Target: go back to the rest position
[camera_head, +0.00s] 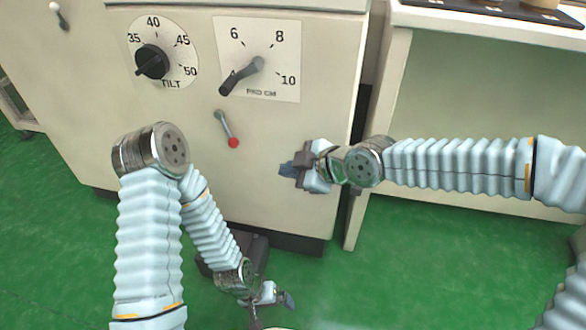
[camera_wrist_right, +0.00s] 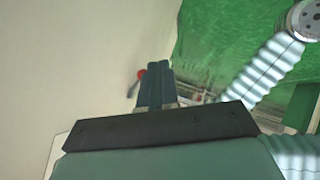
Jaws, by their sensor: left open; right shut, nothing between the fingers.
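My right gripper (camera_head: 288,170) is shut and empty in front of the cream machine cabinet (camera_head: 285,215), to the right of the red-knobbed lever (camera_head: 233,142). In the right wrist view the shut fingers of the right gripper (camera_wrist_right: 159,70) point along the cabinet panel (camera_wrist_right: 90,60), with the red knob (camera_wrist_right: 141,74) just left of them. I cannot tell whether the fingers touch the panel. My left gripper (camera_head: 272,303) is open and empty, low over the green floor at the bottom of the head view. Its arm bends down in front of the cabinet.
The cabinet carries a TILT dial (camera_head: 152,62) and a PAD CM dial (camera_head: 243,75). A pale bench (camera_head: 480,100) stands to the right, with a dark tray on top. Open green floor (camera_head: 430,260) lies in front.

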